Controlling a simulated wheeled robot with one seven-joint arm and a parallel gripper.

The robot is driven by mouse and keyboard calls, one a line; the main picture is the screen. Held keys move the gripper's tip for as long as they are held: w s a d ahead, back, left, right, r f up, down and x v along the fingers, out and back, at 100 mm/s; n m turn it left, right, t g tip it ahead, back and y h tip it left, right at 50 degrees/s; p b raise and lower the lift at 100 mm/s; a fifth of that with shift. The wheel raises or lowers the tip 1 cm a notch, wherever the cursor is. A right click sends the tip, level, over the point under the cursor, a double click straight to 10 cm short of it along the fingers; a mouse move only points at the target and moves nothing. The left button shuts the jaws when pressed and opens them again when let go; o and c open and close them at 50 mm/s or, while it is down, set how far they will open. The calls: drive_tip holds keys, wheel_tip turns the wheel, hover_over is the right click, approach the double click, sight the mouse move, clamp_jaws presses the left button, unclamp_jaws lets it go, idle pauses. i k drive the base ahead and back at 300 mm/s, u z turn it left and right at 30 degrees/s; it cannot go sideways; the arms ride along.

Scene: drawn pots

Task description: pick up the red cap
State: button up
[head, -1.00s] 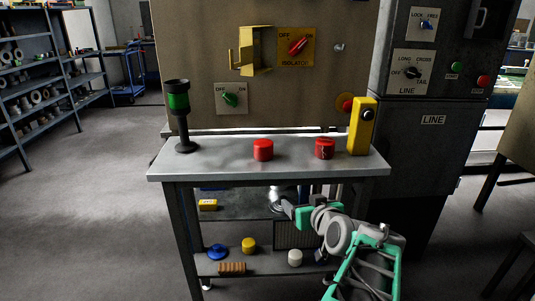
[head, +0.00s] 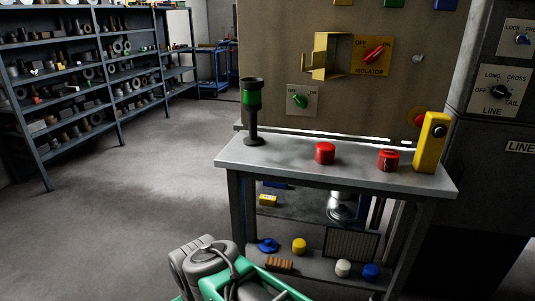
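Two red caps stand on the grey bench top (head: 285,156). One plain red cap (head: 325,153) is near the middle of the bench. The other red cap (head: 388,160) is to its right, beside the yellow box, and has a dark mark on it. Both are upright and apart from each other. My arm shows at the bottom of the head view, in front of and below the bench. My gripper is not in view.
A dark stand with a green band (head: 252,112) is on the bench's left end, and a yellow box (head: 431,143) on its right end. Lower shelves hold blue and yellow caps, a white cap (head: 343,268) and a brown ribbed block (head: 279,264). Floor at left is clear.

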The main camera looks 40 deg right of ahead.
sight(325, 152)
drive_tip(key=u, duration=2.7)
drive_tip(key=k, duration=1.05)
drive_tip(key=z, duration=1.6)
